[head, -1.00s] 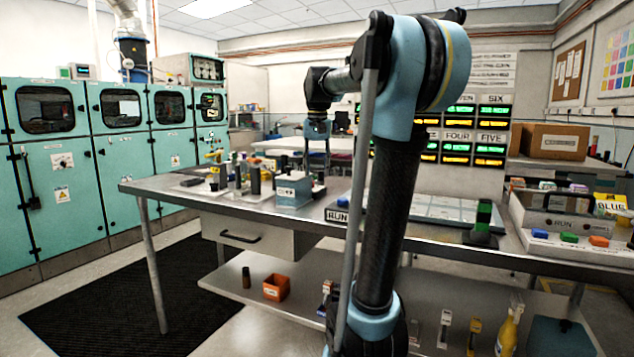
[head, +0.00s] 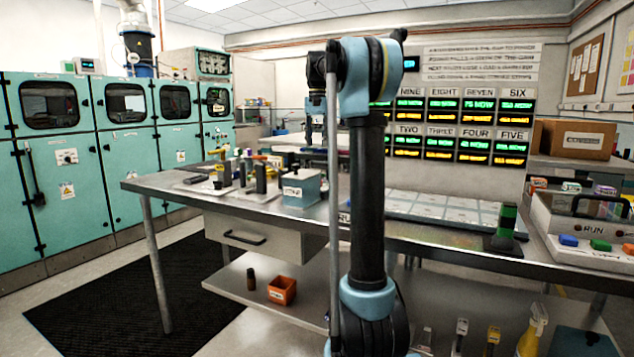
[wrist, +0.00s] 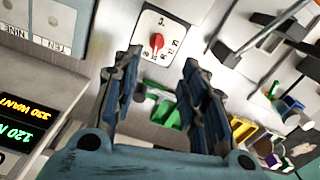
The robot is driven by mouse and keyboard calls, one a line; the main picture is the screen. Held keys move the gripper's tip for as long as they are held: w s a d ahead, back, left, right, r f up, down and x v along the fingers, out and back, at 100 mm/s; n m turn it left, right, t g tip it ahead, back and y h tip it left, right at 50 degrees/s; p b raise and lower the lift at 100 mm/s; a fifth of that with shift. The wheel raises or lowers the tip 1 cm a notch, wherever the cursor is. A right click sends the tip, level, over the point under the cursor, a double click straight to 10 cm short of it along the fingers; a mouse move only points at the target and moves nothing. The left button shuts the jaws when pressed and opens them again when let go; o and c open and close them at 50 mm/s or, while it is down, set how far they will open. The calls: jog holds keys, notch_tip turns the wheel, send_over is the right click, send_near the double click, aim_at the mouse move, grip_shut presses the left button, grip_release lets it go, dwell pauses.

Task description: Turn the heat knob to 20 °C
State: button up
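The heat knob (wrist: 157,42) is a small red knob on a white dial plate (wrist: 168,28) with dark markings, set in a grey surface at the top of the wrist view. Its numbers are too small to read. My gripper (wrist: 160,62) is open and empty, its two dark fingers apart, with the knob showing in the gap just beyond the fingertips. I see no contact with the knob. In the head view I cannot make out the knob, and my upright arm covers part of the back wall.
A steel bench (head: 270,212) with small items and a blue-grey box (head: 302,188) stands before me. Lit displays (head: 475,145) are behind it. Teal cabinets (head: 70,180) line the left. In the wrist view, a green item (wrist: 162,100) lies beyond the fingers.

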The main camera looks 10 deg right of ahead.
jog(key=f, duration=1.5)
jog(key=shift+d+f, duration=0.2)
grip_shut()
